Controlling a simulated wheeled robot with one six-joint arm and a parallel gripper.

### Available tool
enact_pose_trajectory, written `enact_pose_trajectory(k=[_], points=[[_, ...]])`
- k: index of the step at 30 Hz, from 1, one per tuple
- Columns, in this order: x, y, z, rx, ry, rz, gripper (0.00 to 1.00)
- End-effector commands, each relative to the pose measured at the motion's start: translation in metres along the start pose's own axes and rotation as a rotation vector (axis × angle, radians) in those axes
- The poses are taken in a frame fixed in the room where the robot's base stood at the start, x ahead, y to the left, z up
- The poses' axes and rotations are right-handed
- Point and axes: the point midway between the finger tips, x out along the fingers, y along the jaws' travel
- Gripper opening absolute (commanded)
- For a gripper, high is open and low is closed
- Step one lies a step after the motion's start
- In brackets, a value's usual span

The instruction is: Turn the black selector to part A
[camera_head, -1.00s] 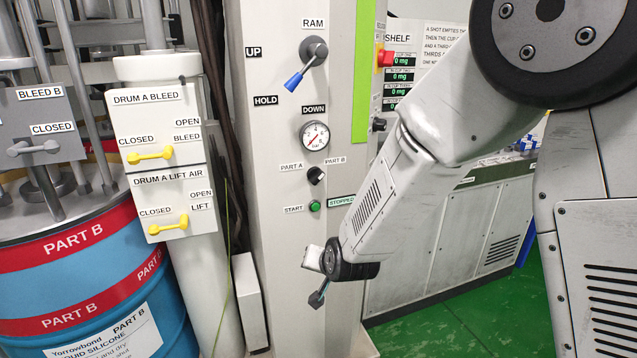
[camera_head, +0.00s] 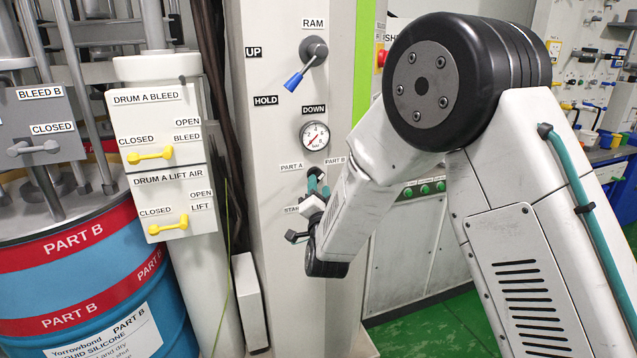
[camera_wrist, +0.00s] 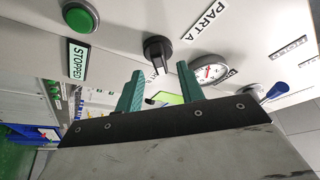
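The black selector (camera_wrist: 157,50) is a small knob on the pale panel, with the PART A label (camera_wrist: 205,20) beside it in the wrist view. In the head view that label (camera_head: 291,167) is at its upper left and the PART B label (camera_head: 335,161) at its upper right. My gripper (camera_wrist: 160,74) is open, its two teal fingers apart and empty. Their tips are close to the selector, which shows between and just beyond them. In the head view my gripper (camera_head: 318,178) covers most of the selector, so its pointing direction is unclear there. Contact is not visible.
The green start button (camera_wrist: 81,17) and STOPPED label (camera_wrist: 77,60) are near the selector. The pressure gauge (camera_head: 314,136) and blue-handled ram lever (camera_head: 303,70) are above. Yellow drum valves (camera_head: 150,156) and a blue drum (camera_head: 80,270) stand left.

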Motion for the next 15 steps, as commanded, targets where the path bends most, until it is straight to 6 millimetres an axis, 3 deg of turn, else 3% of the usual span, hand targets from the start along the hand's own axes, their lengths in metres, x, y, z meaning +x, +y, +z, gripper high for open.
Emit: enact_pose_trajectory(k=[6, 15], points=[[0.026, 0.0, 0.0, -0.002, 0.0, 0.0, 0.38], [0.031, 0.0, 0.0, -0.002, -0.001, 0.0, 0.38]])
